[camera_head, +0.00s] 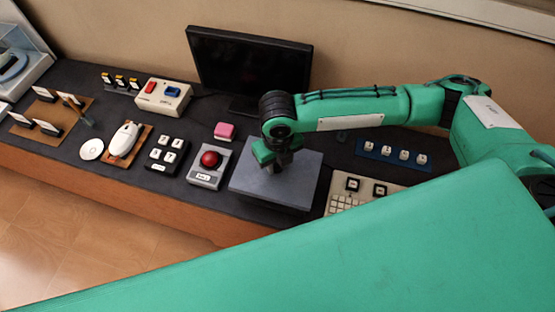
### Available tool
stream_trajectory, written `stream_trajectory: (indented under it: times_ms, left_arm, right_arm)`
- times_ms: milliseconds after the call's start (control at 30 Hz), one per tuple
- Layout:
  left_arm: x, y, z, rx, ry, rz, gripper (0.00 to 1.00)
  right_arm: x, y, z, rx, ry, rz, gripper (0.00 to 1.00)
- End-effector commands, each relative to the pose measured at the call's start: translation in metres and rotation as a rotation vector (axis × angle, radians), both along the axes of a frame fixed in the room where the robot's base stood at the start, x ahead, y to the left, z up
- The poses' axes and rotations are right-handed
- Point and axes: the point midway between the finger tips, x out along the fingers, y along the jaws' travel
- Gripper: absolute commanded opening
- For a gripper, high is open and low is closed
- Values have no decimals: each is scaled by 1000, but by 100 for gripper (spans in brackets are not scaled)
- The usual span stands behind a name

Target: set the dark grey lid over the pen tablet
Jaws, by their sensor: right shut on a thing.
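The dark grey lid (252,184), a flat square slab with a low front wall, is at the middle of the counter, right of the red ball device. My right gripper (279,160) points down at the middle of the lid's top and is shut on the lid, with the grip point mostly hidden by the fingers and wrist. I cannot make out the pen tablet; whatever is under the lid is hidden. I cannot tell whether the lid rests on the counter or hangs just above it. My left gripper is not in view.
A red trackball (210,160) stands close at the lid's left, and a pink block (224,131) behind it. A cream keypad (350,200) is close at the right. A black monitor (247,67) stands behind. A blue strip with white keys (388,151) lies farther right.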

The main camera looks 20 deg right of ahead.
Motion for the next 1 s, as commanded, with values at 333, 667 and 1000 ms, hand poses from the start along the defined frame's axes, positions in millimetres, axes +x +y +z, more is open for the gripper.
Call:
stream_trajectory:
  times_ms: [333,667,1000]
  left_arm:
    - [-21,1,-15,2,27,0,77]
    - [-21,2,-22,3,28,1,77]
    - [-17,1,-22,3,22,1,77]
  right_arm:
    - [0,0,-37,0,1,1,1]
    - [0,0,-57,0,-1,0,1]
    - [0,0,-58,0,-1,0,1]
